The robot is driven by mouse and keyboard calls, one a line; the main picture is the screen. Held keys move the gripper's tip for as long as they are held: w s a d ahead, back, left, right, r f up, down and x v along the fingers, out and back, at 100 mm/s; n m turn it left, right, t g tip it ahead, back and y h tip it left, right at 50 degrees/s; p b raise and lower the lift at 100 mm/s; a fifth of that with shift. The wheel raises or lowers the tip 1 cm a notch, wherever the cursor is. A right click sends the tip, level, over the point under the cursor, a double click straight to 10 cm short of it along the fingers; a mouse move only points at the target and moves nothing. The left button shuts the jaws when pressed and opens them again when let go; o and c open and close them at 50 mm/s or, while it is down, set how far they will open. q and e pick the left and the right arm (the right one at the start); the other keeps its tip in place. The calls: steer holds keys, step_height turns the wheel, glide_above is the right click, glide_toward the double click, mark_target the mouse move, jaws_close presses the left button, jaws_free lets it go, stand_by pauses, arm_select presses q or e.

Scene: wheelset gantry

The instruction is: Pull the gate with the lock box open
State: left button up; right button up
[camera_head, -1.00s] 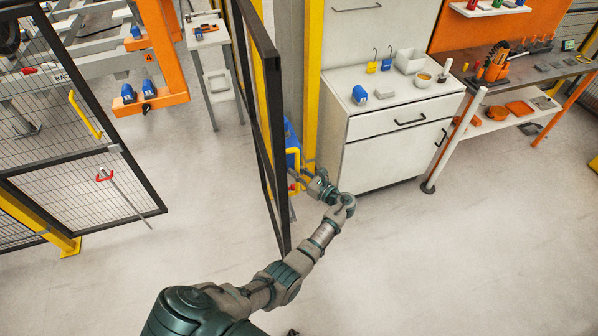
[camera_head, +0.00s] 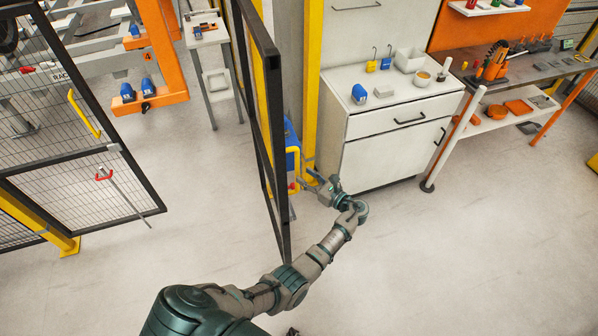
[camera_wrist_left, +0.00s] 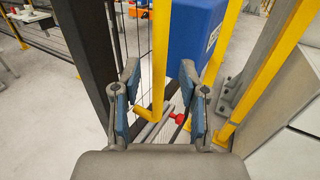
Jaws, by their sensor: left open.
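The black-framed mesh gate (camera_head: 279,150) stands nearly edge-on in the middle of the head view. The blue lock box (camera_head: 292,138) is on its right side, with a yellow handle (camera_head: 297,160) next to it. My left gripper (camera_head: 312,182) is open, just right of the handle's lower end. In the left wrist view the yellow handle (camera_wrist_left: 160,55) runs upright between my open fingers (camera_wrist_left: 160,80), with no clear contact. The blue lock box (camera_wrist_left: 196,35) is behind it and a red knob (camera_wrist_left: 178,118) below. My right gripper is out of view.
Another mesh gate (camera_head: 75,150) with a yellow handle is at the left. The floor between the gates and at the front right is clear.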

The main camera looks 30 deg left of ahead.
arm_select(q)
steer(key=v, duration=0.7)
steer(key=shift+d, duration=0.25)
steer(key=shift+f, duration=0.15)
steer(key=s+a+f+t+h+b, duration=0.1)
steer(key=s+f+h, duration=0.2)
steer(key=f, duration=0.9)
steer(key=s+a+f+h, duration=0.1)
steer(key=s+f+h, duration=0.15)
steer(key=f, duration=0.95)
steer(key=s+d+f+n+g+h+b, duration=0.1)
steer(key=s+f+h, duration=0.2)
steer(key=s+f, duration=0.45)
steer(key=s+f+n+h, duration=0.15)
steer(key=s+f, duration=0.25)
steer(key=f, duration=0.6)
steer(key=s+f+n+g+h, duration=0.1)
steer(key=s+f+n, duration=0.4)
steer(key=s, duration=0.7)
steer(key=s+f+n+g+h+b, duration=0.1)
steer(key=s+f+n+h, duration=0.3)
steer(key=s, duration=0.8)
steer(key=s+f+n+h+b, duration=0.1)
steer(key=s+f+n, duration=0.5)
steer(key=s, duration=0.6)
step_height(320, 180, down, 3)
steer(key=shift+d+r+g+h, duration=0.2)
steer(key=shift+g+h, duration=0.2)
steer(key=shift+h, duration=0.4)
